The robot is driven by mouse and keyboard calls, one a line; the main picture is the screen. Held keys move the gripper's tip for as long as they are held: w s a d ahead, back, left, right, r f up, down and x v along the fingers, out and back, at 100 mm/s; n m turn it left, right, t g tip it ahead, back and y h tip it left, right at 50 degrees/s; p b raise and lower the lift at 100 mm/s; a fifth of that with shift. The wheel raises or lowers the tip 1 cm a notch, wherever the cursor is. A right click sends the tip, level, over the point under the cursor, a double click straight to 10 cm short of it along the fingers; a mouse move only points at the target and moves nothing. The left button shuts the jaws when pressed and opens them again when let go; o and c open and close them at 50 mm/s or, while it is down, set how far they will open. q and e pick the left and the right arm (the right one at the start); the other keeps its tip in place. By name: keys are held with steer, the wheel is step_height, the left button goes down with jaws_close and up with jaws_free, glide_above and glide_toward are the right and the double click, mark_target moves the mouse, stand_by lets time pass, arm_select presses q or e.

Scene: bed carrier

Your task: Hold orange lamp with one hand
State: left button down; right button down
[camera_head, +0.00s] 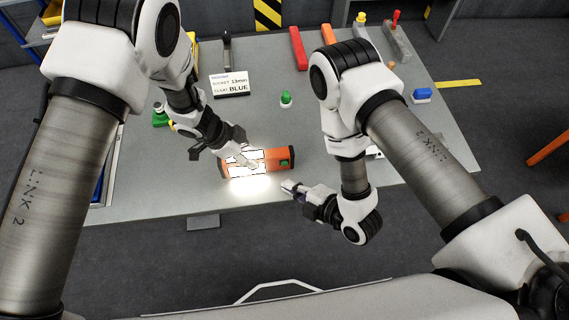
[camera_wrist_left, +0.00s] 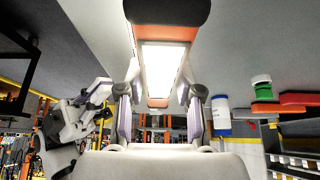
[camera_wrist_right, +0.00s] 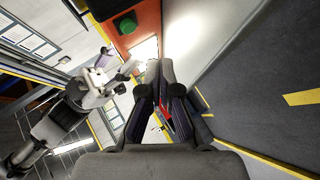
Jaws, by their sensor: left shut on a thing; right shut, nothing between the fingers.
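The orange lamp (camera_head: 273,160) has a lit white panel and a green button at its right end. It is at the front edge of the grey table. My left gripper (camera_head: 250,163) is shut on the lamp, with fingers on both sides of its glowing panel in the left wrist view (camera_wrist_left: 160,95). I cannot tell whether the lamp touches the table. My right gripper (camera_head: 290,187) is shut and empty, just right of and in front of the lamp. In the right wrist view the lamp's orange body with its green button (camera_wrist_right: 125,23) shows beyond the shut fingertips.
The grey table (camera_head: 200,190) holds a sign reading "SOCKET 13mm" and "BLUE" (camera_head: 229,85), a small green-topped item (camera_head: 286,99), a blue-topped item (camera_head: 422,96) and red bars (camera_head: 298,48) at the back. The table's middle is mostly clear.

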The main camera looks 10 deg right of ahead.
arm_select(q)
steer(key=c, duration=0.7)
jaws_free()
arm_select(e)
steer(key=shift+s, duration=1.2)
arm_select(q)
steer(key=v, duration=1.2)
